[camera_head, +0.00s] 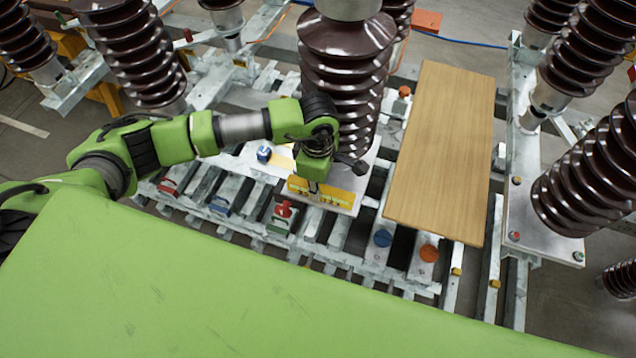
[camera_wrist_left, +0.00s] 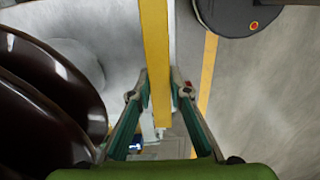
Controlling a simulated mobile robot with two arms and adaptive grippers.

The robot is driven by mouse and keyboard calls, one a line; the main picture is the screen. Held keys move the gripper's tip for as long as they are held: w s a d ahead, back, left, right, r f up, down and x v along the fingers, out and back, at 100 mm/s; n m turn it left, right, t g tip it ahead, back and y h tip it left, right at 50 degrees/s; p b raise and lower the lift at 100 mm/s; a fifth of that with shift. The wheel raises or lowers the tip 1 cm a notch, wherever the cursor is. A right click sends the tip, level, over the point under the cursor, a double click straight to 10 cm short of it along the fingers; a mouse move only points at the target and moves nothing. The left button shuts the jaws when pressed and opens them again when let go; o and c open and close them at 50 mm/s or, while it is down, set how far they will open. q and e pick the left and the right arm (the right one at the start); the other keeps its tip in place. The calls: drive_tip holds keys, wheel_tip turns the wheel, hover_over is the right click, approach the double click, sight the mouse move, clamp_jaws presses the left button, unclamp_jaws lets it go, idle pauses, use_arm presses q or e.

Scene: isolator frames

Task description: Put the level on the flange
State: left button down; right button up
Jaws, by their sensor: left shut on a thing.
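The level (camera_head: 325,194) is a yellow bar, seen in front of the brown ribbed insulator in the head view. In the left wrist view the level (camera_wrist_left: 155,45) runs lengthwise up the picture between the two fingers. My left gripper (camera_head: 314,186) points down, with its fingers small and partly hidden in the head view. In the wrist view my left gripper (camera_wrist_left: 160,92) is shut on the level. The pale metal flange (camera_head: 359,180) is at the foot of the middle insulator, close beside the level. I cannot tell whether the level touches it. My right gripper is not in view.
A wooden board (camera_head: 440,150) lies right of the middle insulator. More brown insulators (camera_head: 600,165) stand at both sides. Blue (camera_head: 383,238) and orange (camera_head: 429,253) round pieces sit on the metal rails. A dark round part (camera_wrist_left: 238,12) shows at the wrist view's top.

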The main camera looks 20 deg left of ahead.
use_arm(q)
drive_tip(key=shift+d, duration=0.1)
drive_tip(key=c, duration=1.9)
unclamp_jaws()
drive_tip(key=shift+f, duration=0.1)
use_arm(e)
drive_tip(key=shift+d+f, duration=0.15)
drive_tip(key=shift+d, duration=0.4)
use_arm(q)
wheel_tip(320, 180, up, 12)
drive_tip(key=b, duration=0.3)
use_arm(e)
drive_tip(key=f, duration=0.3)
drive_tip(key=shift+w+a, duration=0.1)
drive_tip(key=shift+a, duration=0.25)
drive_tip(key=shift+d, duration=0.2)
